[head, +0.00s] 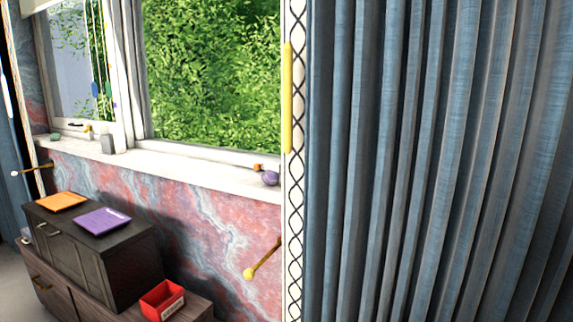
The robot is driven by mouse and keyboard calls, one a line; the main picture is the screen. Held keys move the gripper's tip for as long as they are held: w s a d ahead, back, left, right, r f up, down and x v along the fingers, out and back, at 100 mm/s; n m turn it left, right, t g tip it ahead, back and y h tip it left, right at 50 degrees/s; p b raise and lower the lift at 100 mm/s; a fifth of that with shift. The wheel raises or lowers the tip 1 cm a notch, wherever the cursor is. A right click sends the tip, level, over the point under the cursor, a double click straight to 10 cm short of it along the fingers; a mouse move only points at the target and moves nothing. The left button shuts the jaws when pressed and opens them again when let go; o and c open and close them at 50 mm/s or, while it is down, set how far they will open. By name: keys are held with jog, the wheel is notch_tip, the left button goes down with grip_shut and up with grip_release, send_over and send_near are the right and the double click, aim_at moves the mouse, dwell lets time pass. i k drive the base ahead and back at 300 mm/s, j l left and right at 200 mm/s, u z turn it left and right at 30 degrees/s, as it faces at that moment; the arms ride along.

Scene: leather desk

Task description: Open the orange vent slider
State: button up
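I cannot make out a vent slider for certain. A flat orange piece (62,201) lies on top of the dark cabinet at the lower left. A small orange object (258,167) sits on the right part of the white windowsill, beside a purple rounded object (270,178). A long yellow vertical bar (287,97) is on the white edge strip left of the curtain. My gripper is not in view.
A blue curtain (430,160) fills the right half. The dark cabinet (128,251) carries a purple flat piece (102,221). A red open box (162,300) stands on the lower wooden surface. Brass rods with pale knobs (249,273) stick out from the marbled wall.

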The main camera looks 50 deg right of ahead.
aim_at(257, 166)
jog(key=z, duration=1.3)
jog(key=i+j, duration=0.25)
jog(key=j, duration=0.15)
jog(key=i+j, duration=0.2)
jog(key=j, duration=0.15)
jog(key=i+j, duration=0.25)
jog(key=j, duration=0.15)
